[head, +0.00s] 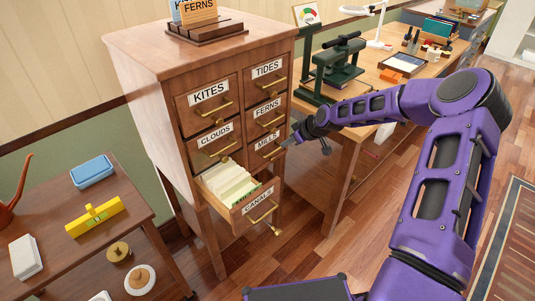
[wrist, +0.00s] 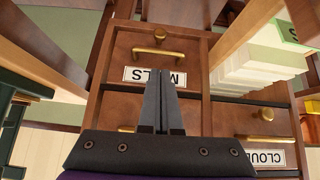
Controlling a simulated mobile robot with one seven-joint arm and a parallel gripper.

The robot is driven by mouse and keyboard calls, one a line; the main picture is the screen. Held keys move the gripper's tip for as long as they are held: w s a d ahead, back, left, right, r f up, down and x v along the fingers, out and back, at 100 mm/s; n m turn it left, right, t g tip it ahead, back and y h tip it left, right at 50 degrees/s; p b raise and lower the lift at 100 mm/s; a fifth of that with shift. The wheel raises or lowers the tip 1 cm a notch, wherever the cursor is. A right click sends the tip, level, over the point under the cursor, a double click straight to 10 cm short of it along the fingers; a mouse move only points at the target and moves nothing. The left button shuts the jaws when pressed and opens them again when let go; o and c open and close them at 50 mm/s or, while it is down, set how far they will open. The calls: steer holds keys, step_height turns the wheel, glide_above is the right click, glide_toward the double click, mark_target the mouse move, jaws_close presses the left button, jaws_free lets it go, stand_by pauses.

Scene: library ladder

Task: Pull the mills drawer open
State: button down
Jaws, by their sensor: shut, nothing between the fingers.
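The mills drawer (head: 267,146) is in the right column of the wooden card cabinet (head: 150,75), under the ferns drawer (head: 267,112). It looks shut, flush with the cabinet front. In the wrist view its front shows upside down, with the MILLS label (wrist: 155,76), a brass pull (wrist: 158,53) and a small brass knob (wrist: 160,34). My gripper (head: 287,143) is at the right front of this drawer. Its fingers (wrist: 160,78) are together and empty, covering part of the label and ending short of the pull in the picture. I cannot tell whether they touch the front.
The canals drawer (head: 257,203) stands open at the lower left, full of cards (head: 225,182), beside the mills drawer. A workbench (head: 350,130) with a green press (head: 340,65) stands close on the right. A low table (head: 60,190) is at the left.

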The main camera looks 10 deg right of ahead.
steer(key=b, duration=0.1)
glide_toward(267, 150)
steer(key=shift+t, duration=0.3)
steer(key=x, duration=0.5)
steer(key=shift+f, duration=0.35)
